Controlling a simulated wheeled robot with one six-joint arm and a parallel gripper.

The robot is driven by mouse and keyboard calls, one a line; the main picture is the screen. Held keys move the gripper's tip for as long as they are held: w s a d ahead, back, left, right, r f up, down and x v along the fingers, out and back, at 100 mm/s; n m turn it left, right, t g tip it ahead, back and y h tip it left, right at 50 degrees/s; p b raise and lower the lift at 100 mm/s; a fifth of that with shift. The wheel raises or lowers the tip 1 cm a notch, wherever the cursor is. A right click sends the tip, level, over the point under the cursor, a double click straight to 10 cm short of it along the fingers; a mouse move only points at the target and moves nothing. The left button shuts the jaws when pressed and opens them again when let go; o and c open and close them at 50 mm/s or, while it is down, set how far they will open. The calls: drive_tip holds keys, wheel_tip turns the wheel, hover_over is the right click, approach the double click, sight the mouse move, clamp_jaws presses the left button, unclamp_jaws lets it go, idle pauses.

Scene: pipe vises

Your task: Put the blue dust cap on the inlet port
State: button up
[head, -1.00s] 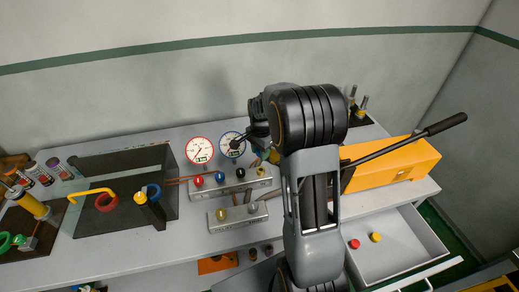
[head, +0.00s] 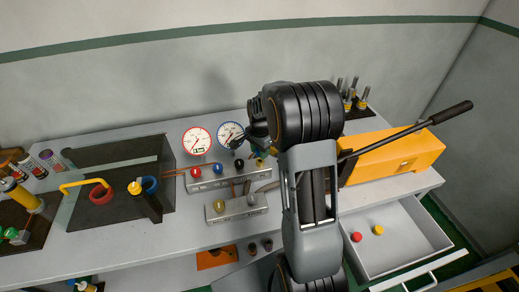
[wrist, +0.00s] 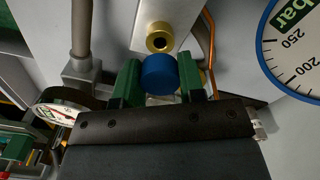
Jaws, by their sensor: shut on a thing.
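In the wrist view, the blue dust cap (wrist: 159,76) sits between the two green fingers of my gripper (wrist: 160,85), which is shut on it. A brass round port (wrist: 160,37) with a dark bore shows just above the cap in the picture, in line with it. It looks like the inlet port, though no label is seen. The cap is not seen around the port; I cannot tell whether they touch. In the head view, my arm hides the fingers, the held cap and the port.
Two dial gauges (head: 197,141) stand behind a grey block (head: 230,178) with coloured knobs. A grey pipe (wrist: 82,35) and a thin copper tube (wrist: 209,50) flank the port. A yellow box with a long lever (head: 395,158) stands right, above an open drawer (head: 400,243).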

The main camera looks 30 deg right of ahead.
drive_tip(key=shift+f, duration=0.55)
drive_tip(key=shift+f+b, duration=1.25)
drive_tip(key=shift+f, duration=0.1)
idle(1.2)
drive_tip(key=o, duration=1)
wheel_tip(320, 180, up, 14)
drive_tip(key=shift+f+b, duration=0.1)
drive_tip(key=shift+b, duration=0.35)
